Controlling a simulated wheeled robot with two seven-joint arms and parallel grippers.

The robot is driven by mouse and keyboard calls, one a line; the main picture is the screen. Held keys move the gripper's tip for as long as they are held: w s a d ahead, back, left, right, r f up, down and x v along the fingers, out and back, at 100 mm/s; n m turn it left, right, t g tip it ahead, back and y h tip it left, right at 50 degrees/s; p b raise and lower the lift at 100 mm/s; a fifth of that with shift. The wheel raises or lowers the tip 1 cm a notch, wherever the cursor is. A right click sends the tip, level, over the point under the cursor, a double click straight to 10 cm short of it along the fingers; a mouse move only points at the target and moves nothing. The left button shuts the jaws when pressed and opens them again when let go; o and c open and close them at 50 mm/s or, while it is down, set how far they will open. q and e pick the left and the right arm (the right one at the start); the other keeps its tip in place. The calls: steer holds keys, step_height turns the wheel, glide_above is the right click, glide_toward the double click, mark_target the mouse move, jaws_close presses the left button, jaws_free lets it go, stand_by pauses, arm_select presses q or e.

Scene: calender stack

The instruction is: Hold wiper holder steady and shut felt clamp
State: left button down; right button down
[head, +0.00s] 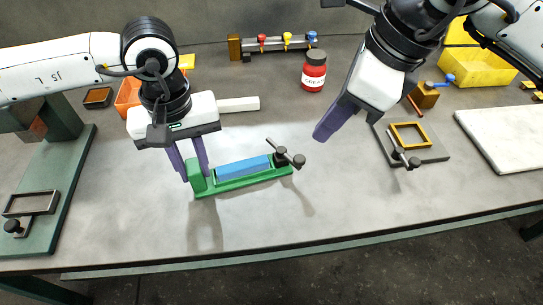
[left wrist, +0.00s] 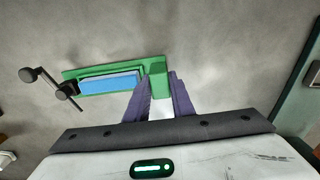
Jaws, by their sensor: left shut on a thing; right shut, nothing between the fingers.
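The green wiper holder (head: 211,189) lies on the table in the middle of the head view, with a blue felt strip (head: 243,168) along it. It also shows in the left wrist view (left wrist: 158,84), with the blue strip (left wrist: 108,83). A dark clamp lever with a round knob (head: 298,160) is at the holder's right end; the lever (left wrist: 48,84) sticks out past the end. My left gripper (head: 197,178) is shut on the holder's left end block. My right gripper (head: 322,138) is shut and empty, above the table to the right of the lever, apart from it.
A red grease jar (head: 314,72) stands behind. A grey plate with an orange frame (head: 408,134) lies to the right, near a white slab (head: 506,138). A yellow bin (head: 480,68) and orange bin (head: 128,94) stand at the back. The table front is clear.

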steer(key=s+a+r+n+t+h, duration=0.1)
steer(key=s+a+n+h, duration=0.3)
steer(key=n, duration=1.4)
steer(key=s+a+r, duration=0.1)
steer(key=s+a, duration=0.1)
steer(key=a, duration=0.1)
steer(key=shift+s+a+h, duration=0.2)
steer(key=shift+s+h, duration=0.1)
steer(key=shift+s, duration=0.1)
steer(key=shift+f, duration=0.15)
steer(key=shift+w+d+f, duration=0.5)
steer(key=shift+w+f, duration=0.55)
steer(key=shift+f, duration=0.65)
steer(key=shift+w+d+f, duration=0.45)
steer(key=shift+w+f, duration=0.6)
steer(key=shift+f, duration=0.65)
steer(key=shift+w+d+f, duration=0.5)
steer(key=shift+w+f, duration=0.55)
steer(key=shift+f, duration=0.65)
